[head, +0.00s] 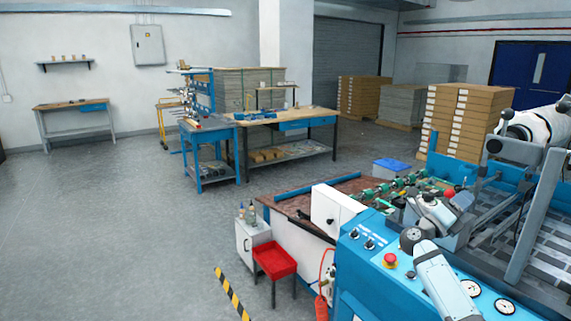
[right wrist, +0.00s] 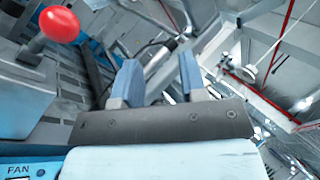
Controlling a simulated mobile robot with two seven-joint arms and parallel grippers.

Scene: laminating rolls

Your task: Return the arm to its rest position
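My right arm comes in from the bottom of the head view, over the blue machine panel. Its gripper (head: 456,204) is beside the red lever knob (head: 449,192), but its fingertips are hard to make out there. In the right wrist view the gripper (right wrist: 158,64) has its two blue-grey fingers apart, with nothing held between them. The red knob also shows in that view (right wrist: 59,24), to the left of the fingers and apart from them. My left gripper and arm are not seen in the head view.
The blue laminating machine (head: 352,262) fills the lower right, with a red emergency button (head: 390,260) and gauges near my arm. A white roll (head: 540,127) lies at the right. The floor (head: 120,220) on the left is clear.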

